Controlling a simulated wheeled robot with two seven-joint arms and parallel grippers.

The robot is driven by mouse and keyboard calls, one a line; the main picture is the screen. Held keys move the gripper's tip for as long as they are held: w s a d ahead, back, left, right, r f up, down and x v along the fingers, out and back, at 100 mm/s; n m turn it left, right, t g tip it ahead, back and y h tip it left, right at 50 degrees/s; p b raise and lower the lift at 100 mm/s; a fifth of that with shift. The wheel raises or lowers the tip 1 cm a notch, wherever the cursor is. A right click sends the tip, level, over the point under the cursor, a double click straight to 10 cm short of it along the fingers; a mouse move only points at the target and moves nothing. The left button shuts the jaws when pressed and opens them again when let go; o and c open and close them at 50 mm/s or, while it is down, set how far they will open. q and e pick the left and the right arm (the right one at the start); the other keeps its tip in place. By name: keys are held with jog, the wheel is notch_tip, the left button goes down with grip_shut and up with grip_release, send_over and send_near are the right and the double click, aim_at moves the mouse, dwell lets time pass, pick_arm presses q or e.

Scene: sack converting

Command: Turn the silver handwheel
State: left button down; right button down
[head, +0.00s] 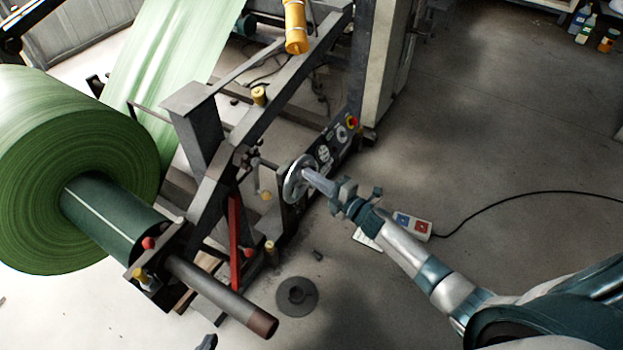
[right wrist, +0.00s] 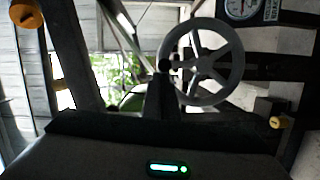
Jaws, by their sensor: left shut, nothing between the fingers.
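The silver handwheel (head: 296,181) is on the side of the machine frame, beside a dark control panel. My right gripper (head: 310,177) reaches it from the right, its fingertips at the rim. In the right wrist view the spoked handwheel (right wrist: 238,68) is ahead, and the narrow, closed-up fingers (right wrist: 161,82) meet the left side of its rim at a dark round knob. The fingers look shut there; they hide part of the rim. A small dark tip of my left gripper (head: 207,342) shows at the bottom edge of the head view, shut and empty, well away from the wheel.
A large green roll (head: 60,170) on a dark core stands at left. The control panel (head: 335,145) has a red button and dials. A socket strip (head: 412,224) with a black cable lies on the floor. A grey disc (head: 296,296) lies below. Floor at right is mostly clear.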

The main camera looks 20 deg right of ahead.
jog(key=shift+w+d+r, duration=0.1)
jog(key=shift+w+d, duration=0.05)
jog(key=shift+d, duration=0.05)
pick_arm(q)
jog(key=shift+s, duration=0.1)
dwell(0.5)
